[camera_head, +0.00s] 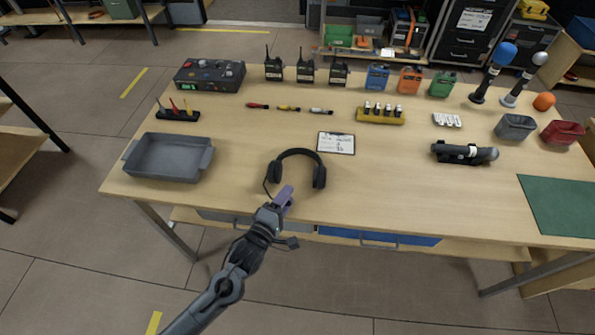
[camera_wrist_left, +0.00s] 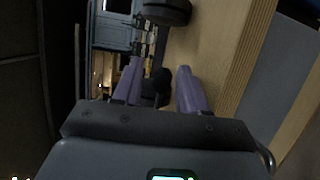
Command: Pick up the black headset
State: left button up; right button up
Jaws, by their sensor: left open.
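The black headset (camera_head: 297,151) lies on the wooden table near the front edge, its headband arching toward the back and its two ear cups toward the front. A thin cable shows by its left ear cup. My left gripper (camera_head: 284,194), with purple fingers, is at the front of the headset, close to the left ear cup. In the left wrist view the fingers (camera_wrist_left: 159,90) are apart, with a dark part of the headset (camera_wrist_left: 158,80) showing between or beyond them. Contact cannot be told. My right gripper is not in view.
A clipboard (camera_head: 336,143) lies just behind the headset. A grey tray (camera_head: 140,166) stands to the left, a black flashlight-like device (camera_head: 465,153) to the right and a green mat (camera_head: 562,206) at far right. Radios, markers and coloured containers line the back. Bare table lies beside the headset.

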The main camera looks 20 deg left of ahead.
pick_arm(q)
jog(key=shift+c, duration=0.3)
grip_shut()
jog(key=shift+r, duration=0.15)
